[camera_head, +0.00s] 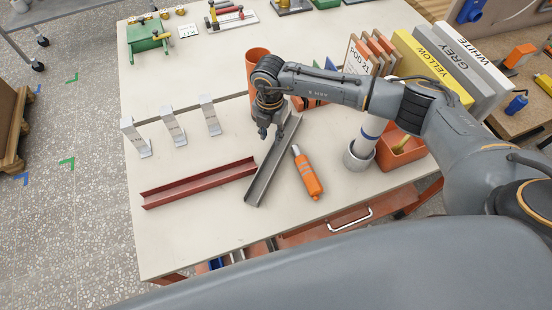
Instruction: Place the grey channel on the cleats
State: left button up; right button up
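The grey channel (262,182) lies slantwise on the light worktop, its near end toward the lower left. My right gripper (270,134) points down at the channel's left edge, toward its far end. The fingertips are small and dark, and I cannot tell whether they hold the channel's wall. Three pale upright brackets, which look like the cleats, stand in a slanting row at the left: the near one (135,138), the middle one (172,127) and the far one (209,115). Nothing rests on them. My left gripper is not in view.
A red channel (200,182) lies between the brackets and the grey channel. An orange bottle (308,174) lies just right of the grey channel. An orange cylinder (257,58) stands behind my gripper. A grey cup (357,155) and an orange bin (402,155) stand right.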

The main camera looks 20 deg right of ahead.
aim_at(270, 149)
jog(key=f+b, duration=0.1)
jog(key=f, duration=0.1)
jog(key=f+b, duration=0.1)
jog(key=f, duration=0.1)
jog(key=f+b, duration=0.1)
jog(key=f, duration=0.1)
jog(key=shift+s+a+f+b, duration=0.15)
jog(key=shift+a+f+b, duration=0.05)
jog(key=shift+a+b, duration=0.15)
jog(key=shift+r, duration=0.1)
grip_shut()
